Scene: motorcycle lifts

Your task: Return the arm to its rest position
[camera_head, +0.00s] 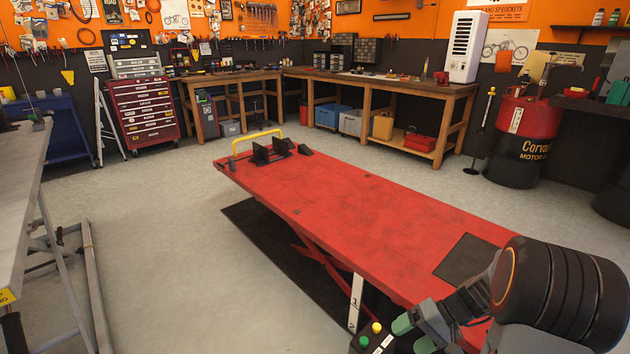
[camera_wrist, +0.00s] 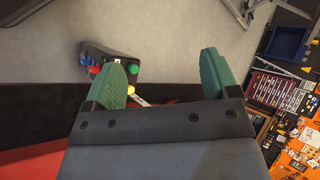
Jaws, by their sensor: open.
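My gripper (camera_head: 412,334) is at the lower right of the head view, with its green-tipped fingers near a dark control box (camera_head: 372,341) that has a green and a yellow button. In the wrist view my gripper (camera_wrist: 163,78) is open, its two green fingers wide apart with nothing between them but floor. The control box also shows in the wrist view (camera_wrist: 100,55), partly behind the left finger, with red, green, yellow and blue parts. I cannot tell the exact gap between finger and box. My arm enters from the lower right.
A red motorcycle lift (camera_head: 360,210) with a yellow bar (camera_head: 257,138) fills the middle. A grey lift table (camera_head: 22,175) stands at left. Wooden workbenches (camera_head: 400,84), a red tool chest (camera_head: 145,112) and a red-black drum (camera_head: 523,140) line the back. The floor between is clear.

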